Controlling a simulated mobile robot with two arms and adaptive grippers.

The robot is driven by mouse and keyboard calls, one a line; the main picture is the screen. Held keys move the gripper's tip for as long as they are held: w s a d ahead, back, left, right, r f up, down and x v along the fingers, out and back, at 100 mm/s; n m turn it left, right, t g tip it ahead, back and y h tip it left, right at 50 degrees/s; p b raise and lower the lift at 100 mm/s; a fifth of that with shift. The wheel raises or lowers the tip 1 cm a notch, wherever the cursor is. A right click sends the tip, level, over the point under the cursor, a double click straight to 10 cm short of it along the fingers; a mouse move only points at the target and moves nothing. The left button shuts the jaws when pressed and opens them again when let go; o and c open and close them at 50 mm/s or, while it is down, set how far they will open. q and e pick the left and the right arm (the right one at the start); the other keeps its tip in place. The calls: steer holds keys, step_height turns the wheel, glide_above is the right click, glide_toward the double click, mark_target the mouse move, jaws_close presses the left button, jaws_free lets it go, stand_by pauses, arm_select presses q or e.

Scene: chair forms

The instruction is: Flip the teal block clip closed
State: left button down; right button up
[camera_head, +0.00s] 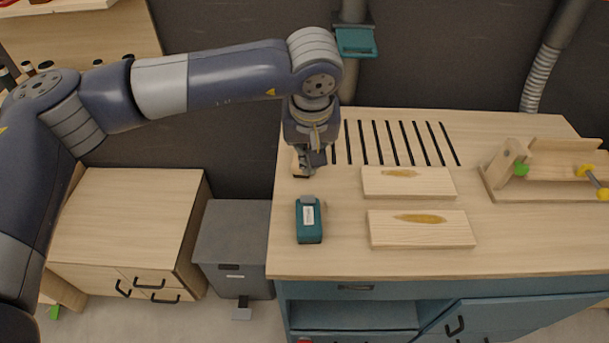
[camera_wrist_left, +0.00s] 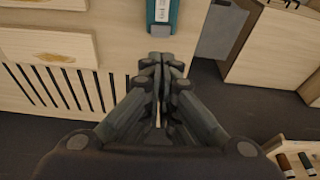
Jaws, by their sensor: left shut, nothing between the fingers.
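The teal block (camera_head: 309,223) lies on the workbench near its left edge. It has a white label on top and a grey piece, which may be the clip (camera_head: 307,199), at its far end. In the left wrist view the teal block (camera_wrist_left: 174,14) is cut off by the top edge, with the grey end (camera_wrist_left: 159,31) facing my fingers. My left gripper (camera_head: 304,172) is shut and empty, beyond the block's grey end. Its fingertips (camera_wrist_left: 160,58) are together, apart from the block in the picture. Whether the clip is raised is too small to tell. My right gripper is out of view.
Two pale boards (camera_head: 408,182) (camera_head: 421,228) lie right of the block on the workbench (camera_head: 345,262). Dark slots run along its back. A wooden jig (camera_head: 540,193) stands at the far right. A grey bin (camera_head: 233,235) and a wooden cabinet (camera_head: 125,215) stand left of the bench.

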arm_select(q)
steer(key=p, duration=0.5)
glide_toward(307, 198)
steer(key=x, duration=0.2)
steer(key=w+x, duration=0.1)
steer(key=x, duration=0.2)
steer(key=shift+f, duration=0.6)
steer(key=f+b, duration=0.1)
steer(key=b, duration=0.2)
steer(key=shift+s+f, duration=0.1)
steer(key=shift+s, duration=0.2)
